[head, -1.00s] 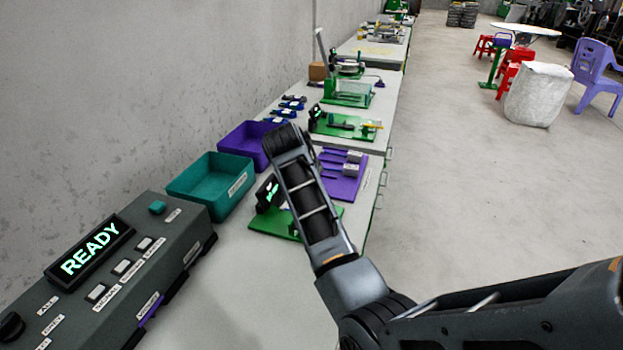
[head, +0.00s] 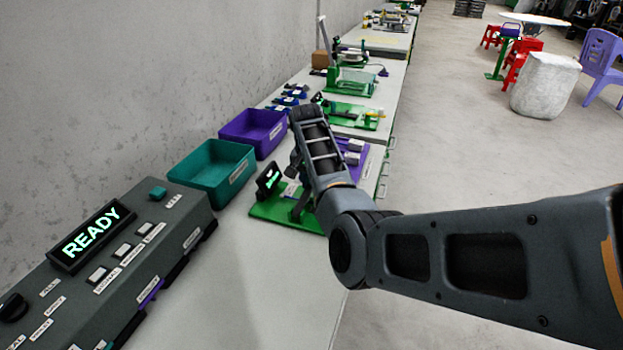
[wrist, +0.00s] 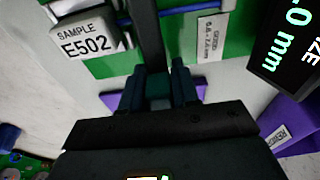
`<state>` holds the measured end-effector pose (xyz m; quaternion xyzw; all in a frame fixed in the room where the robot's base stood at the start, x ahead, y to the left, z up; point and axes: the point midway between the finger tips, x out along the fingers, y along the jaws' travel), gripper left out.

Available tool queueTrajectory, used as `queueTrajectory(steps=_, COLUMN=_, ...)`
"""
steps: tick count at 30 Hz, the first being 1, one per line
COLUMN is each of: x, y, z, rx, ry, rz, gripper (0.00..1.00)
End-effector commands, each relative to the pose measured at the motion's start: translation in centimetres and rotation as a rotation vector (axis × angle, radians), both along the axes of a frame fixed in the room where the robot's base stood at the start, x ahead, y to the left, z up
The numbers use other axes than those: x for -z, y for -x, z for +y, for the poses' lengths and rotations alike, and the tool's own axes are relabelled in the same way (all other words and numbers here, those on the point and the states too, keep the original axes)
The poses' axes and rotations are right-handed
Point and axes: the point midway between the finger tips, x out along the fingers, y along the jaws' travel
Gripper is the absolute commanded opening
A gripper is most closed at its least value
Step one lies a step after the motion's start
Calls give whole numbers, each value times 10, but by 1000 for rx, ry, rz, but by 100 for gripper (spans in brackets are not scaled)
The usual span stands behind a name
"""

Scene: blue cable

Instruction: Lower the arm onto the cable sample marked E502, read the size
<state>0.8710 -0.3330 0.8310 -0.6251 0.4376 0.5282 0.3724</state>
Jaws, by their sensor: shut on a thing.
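The sample labelled E502 (wrist: 85,44) is at the upper left of the wrist view, with blue cable (wrist: 190,9) running right from it over the green base (wrist: 112,66). My gripper (wrist: 158,74) is shut on the gauge's dark arm (wrist: 150,38), which runs up the picture beside the sample. Whether the arm touches the cable is hidden. The gauge display (wrist: 290,45) is cut off, showing ".0 mm" and part of "SIZE". In the head view, the green base (head: 268,210) and the small display (head: 268,180) show; my arm hides the gripper and the sample.
A grey console (head: 130,250) reading READY stands at the left. A teal bin (head: 212,178) and a purple bin (head: 252,135) stand along the wall. A purple mat (head: 370,165) with cable samples lies beyond the gauge. The near bench top (head: 240,285) is clear.

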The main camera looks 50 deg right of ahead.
Motion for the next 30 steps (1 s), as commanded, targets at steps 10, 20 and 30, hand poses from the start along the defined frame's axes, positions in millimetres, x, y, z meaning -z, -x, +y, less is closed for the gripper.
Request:
queueTrajectory(steps=10, x=10, y=3, z=7, rx=-8, ry=-37, rz=24, gripper=0)
queueTrajectory(steps=20, x=10, y=3, z=6, rx=-8, ry=-34, rz=23, gripper=42)
queueTrajectory(steps=30, x=6, y=1, z=3, rx=-3, ry=-29, rz=15, gripper=51)
